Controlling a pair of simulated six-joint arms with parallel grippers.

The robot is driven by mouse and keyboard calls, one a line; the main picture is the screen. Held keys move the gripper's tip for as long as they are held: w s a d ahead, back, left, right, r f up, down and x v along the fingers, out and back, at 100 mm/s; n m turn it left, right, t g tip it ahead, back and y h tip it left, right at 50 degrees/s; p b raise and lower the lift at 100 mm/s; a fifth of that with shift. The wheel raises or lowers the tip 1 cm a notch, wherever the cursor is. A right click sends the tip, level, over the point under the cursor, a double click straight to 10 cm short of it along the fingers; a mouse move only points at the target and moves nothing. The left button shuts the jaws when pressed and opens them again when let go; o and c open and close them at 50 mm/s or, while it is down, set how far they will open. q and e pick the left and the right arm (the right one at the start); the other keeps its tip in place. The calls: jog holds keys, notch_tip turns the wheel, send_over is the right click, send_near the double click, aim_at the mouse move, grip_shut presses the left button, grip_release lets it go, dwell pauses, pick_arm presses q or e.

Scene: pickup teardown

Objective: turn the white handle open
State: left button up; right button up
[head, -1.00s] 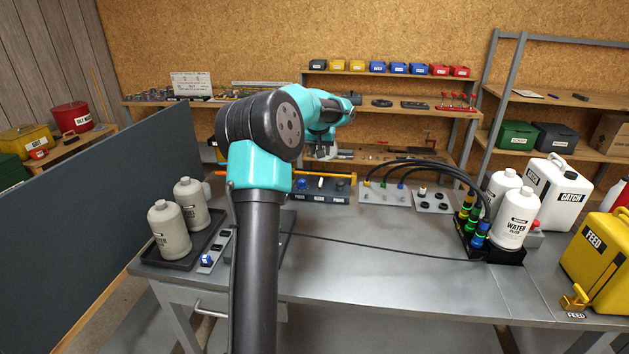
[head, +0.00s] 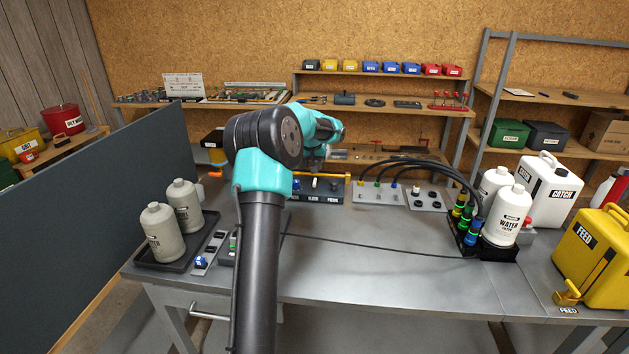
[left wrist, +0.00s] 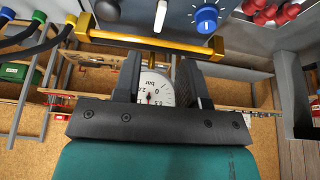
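The white handle (head: 314,184) stands on a dark panel box on the bench in the head view. In the left wrist view the white handle (left wrist: 160,14) is near the top edge, beside a blue knob (left wrist: 206,18). My left gripper (head: 314,165) is just above and behind that box in the head view, partly hidden by its own arm. In the left wrist view my left gripper (left wrist: 157,75) has its fingers apart, with a round pressure gauge (left wrist: 156,93) showing between them; contact with it cannot be told. The handle is outside the fingers. My right gripper is not in view.
A yellow bar (left wrist: 150,41) runs along the box's edge, between the handle and my fingers. Black hoses (head: 425,168) arch to the right of the box. Grey bottles (head: 163,232) stand in a tray at left. The front middle of the bench is clear, except for a thin cable.

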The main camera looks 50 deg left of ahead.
aim_at(315, 181)
pick_arm(q)
jog(key=x, duration=1)
jog(key=shift+f, duration=0.1)
grip_shut()
